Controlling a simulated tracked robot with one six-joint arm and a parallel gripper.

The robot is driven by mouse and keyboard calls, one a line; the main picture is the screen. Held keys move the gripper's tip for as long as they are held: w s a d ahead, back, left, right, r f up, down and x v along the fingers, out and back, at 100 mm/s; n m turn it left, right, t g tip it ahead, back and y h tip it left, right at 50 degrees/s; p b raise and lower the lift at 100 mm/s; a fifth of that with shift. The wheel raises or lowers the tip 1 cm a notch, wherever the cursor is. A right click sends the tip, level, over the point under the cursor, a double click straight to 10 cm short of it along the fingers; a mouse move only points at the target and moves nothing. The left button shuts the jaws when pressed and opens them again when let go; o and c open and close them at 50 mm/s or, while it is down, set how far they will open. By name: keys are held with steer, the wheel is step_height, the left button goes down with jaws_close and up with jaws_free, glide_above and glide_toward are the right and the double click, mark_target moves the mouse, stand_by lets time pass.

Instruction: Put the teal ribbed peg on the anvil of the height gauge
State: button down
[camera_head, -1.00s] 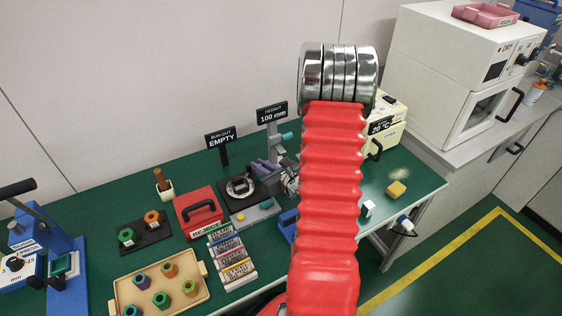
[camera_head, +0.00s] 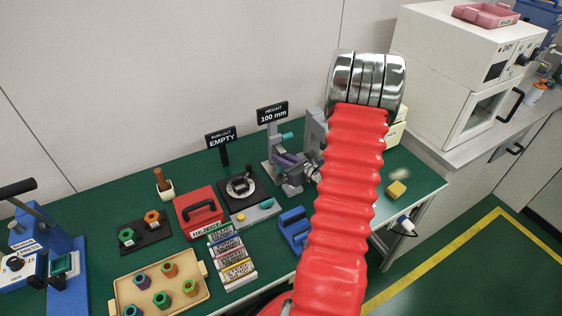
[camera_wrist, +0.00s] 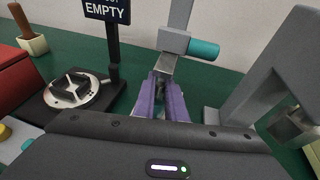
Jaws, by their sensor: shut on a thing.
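The height gauge (camera_head: 270,147) stands at the back of the green bench, beside the sign reading HEIGHT 100 mm. Its grey column (camera_wrist: 180,14) and teal cylindrical knob (camera_wrist: 203,49) also show in the wrist view. My gripper (camera_head: 284,160) is at the gauge, its purple fingers low in front of the column. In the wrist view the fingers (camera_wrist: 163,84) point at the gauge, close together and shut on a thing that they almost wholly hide. I take it to be the teal ribbed peg, but its ribs do not show. The anvil is hidden behind the fingers.
The run-out stand (camera_head: 241,188), signed EMPTY, is left of the gauge. A grey frame (camera_wrist: 262,82) stands close on the right. A red reject box (camera_head: 198,212), a tan tray (camera_head: 118,289) of several pegs and a blue holder (camera_head: 290,222) are nearer the front.

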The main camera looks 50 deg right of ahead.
steer(key=shift+f, duration=0.6)
steer(key=shift+f, duration=0.1)
steer(key=c, duration=1.8)
jaws_free()
steer(key=v, duration=1.2)
